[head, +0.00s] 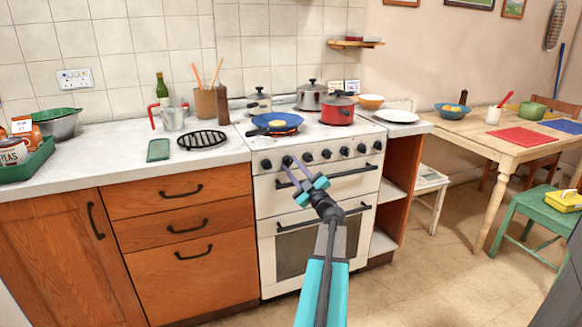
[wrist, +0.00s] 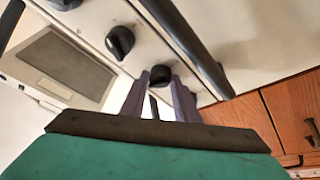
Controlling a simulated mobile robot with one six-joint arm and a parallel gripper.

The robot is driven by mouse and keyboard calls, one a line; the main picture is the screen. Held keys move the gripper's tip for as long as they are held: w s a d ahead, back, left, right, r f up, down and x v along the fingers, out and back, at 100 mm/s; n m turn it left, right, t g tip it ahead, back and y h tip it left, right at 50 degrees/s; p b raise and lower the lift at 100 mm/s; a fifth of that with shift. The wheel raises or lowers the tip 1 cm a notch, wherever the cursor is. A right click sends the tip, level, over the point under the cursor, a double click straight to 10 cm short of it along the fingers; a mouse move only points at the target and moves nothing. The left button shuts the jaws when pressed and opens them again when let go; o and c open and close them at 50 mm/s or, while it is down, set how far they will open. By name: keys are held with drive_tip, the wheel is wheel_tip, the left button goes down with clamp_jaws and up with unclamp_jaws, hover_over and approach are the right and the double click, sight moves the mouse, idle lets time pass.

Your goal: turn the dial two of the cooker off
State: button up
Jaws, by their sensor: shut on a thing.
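The white cooker (head: 265,192) has a row of several black dials along its front panel. My gripper (head: 294,170) is at the left part of this row, its purple fingers reaching up to the second dial from the left (head: 287,160). In the wrist view, the fingers of my gripper (wrist: 160,90) are on either side of this black dial (wrist: 161,74) and shut on it. Its pointer mark cannot be made out. A neighbouring dial (wrist: 119,42) is clear of the fingers.
A blue pan (head: 276,122) with yellow food is on the front left of the hob. A red pot (head: 337,112) and a steel pot (head: 311,97) stand to its right and behind. The oven handle (head: 325,217) runs below the dials. Wooden drawers (head: 185,225) adjoin at left.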

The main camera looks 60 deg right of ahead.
drive_tip(key=shift+d+r+n+y+p, duration=0.1)
drive_tip(key=shift+n+y+p, duration=0.2)
drive_tip(key=shift+n, duration=0.45)
drive_tip(key=shift+a+r+n+y+p, duration=0.1)
drive_tip(key=shift+n+y, duration=0.25)
drive_tip(key=shift+n, duration=0.35)
drive_tip(key=shift+d+r+n+y+p, duration=0.1)
drive_tip(key=shift+n+y+p, duration=0.2)
drive_tip(key=shift+n, duration=0.45)
drive_tip(key=shift+y, duration=0.35)
drive_tip(key=shift+f, duration=0.1)
drive_tip(key=o, duration=1)
drive_tip(key=shift+o, duration=0.2)
drive_tip(key=shift+s+f, duration=0.1)
drive_tip(key=shift+s, duration=0.05)
drive_tip(key=v, duration=1.3)
drive_tip(key=shift+s+a+p, duration=0.2)
drive_tip(key=shift+a+p, duration=0.05)
drive_tip(key=shift+p, duration=0.1)
